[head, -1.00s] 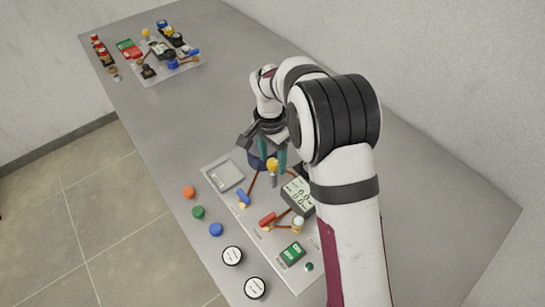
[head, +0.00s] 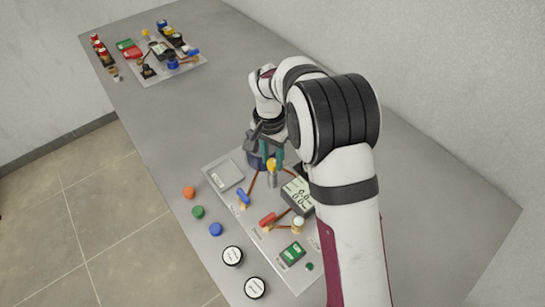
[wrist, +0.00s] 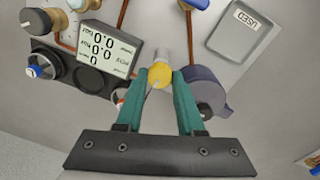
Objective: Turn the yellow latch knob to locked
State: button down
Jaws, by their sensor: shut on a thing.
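The yellow latch knob (head: 271,164) stands at the far end of the light panel, on a pale metal post. In the wrist view the yellow knob (wrist: 160,76) sits between the tips of my two green fingers. My gripper (head: 272,162) is shut on it from above. A dark blue-grey round part (wrist: 205,92) is close beside the right finger in the wrist view. The locked or unlocked marking of the latch cannot be read.
The panel (head: 222,160) also carries a grey display box (head: 298,194), a blue handle (head: 243,196), a red handle (head: 268,219), a green box (head: 292,253) and a grey tray marked USED (wrist: 248,32). Loose coloured discs (head: 197,212) lie left of it. Another panel (head: 190,67) stands far off.

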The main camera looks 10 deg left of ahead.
jog(key=n, duration=0.4)
jog(key=shift+n, duration=0.3)
jog(key=n, duration=0.3)
jog(key=shift+n, duration=0.4)
jog(key=n, duration=0.3)
jog(key=shift+s+t, duration=0.1)
jog(key=shift+t, duration=0.2)
jog(key=shift+n, duration=2)
jog(key=c, duration=0.5)
grip_release()
